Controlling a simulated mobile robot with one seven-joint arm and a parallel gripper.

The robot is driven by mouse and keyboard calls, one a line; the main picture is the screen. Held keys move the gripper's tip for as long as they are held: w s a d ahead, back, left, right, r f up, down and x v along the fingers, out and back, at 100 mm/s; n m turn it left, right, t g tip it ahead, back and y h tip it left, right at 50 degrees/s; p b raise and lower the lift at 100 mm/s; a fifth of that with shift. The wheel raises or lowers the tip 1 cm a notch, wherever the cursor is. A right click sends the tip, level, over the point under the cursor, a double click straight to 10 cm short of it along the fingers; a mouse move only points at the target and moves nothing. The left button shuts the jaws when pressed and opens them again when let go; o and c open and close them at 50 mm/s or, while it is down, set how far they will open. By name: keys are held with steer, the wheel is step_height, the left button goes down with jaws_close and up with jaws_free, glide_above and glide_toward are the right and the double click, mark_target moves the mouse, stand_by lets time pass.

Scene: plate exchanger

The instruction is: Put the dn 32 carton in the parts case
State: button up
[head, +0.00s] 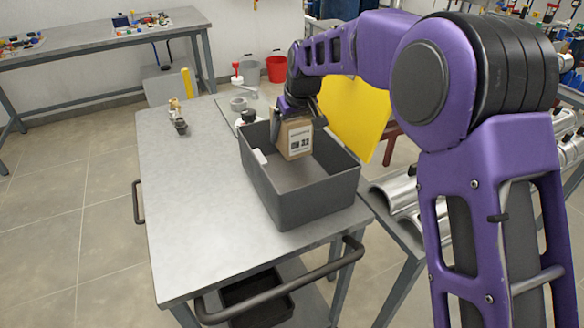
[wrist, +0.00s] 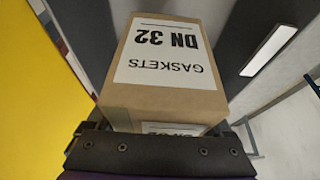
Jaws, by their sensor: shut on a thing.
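The DN 32 carton (head: 296,138) is a brown box with a white label, held in my gripper (head: 298,118). In the wrist view the carton (wrist: 170,98) shows its "GASKETS DN 32" label upside down, and my gripper (wrist: 152,140) is shut on its near end. The parts case (head: 290,209) is a grey open-topped bin on the metal table. In the head view the carton is over the case's opening, towards its far side. I cannot tell whether its bottom touches the case floor. No other item shows inside the case.
The metal table (head: 190,215) is clear to the left of the case, apart from a small brass fitting (head: 179,120). A yellow panel (head: 352,115) is close to the right.

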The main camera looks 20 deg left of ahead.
mark_target(301, 123)
step_height(301, 123, down, 8)
steer(key=shift+f+b, duration=0.1)
steer(key=shift+b, duration=0.4)
steer(key=shift+f, duration=0.15)
steer(key=o, duration=1.2)
steer(key=shift+d+r, duration=0.1)
steer(key=shift+r, duration=0.45)
steer(key=p+v, duration=0.1)
steer(key=v, duration=1)
steer(key=shift+s+r, duration=0.1)
steer(key=shift+s, duration=0.05)
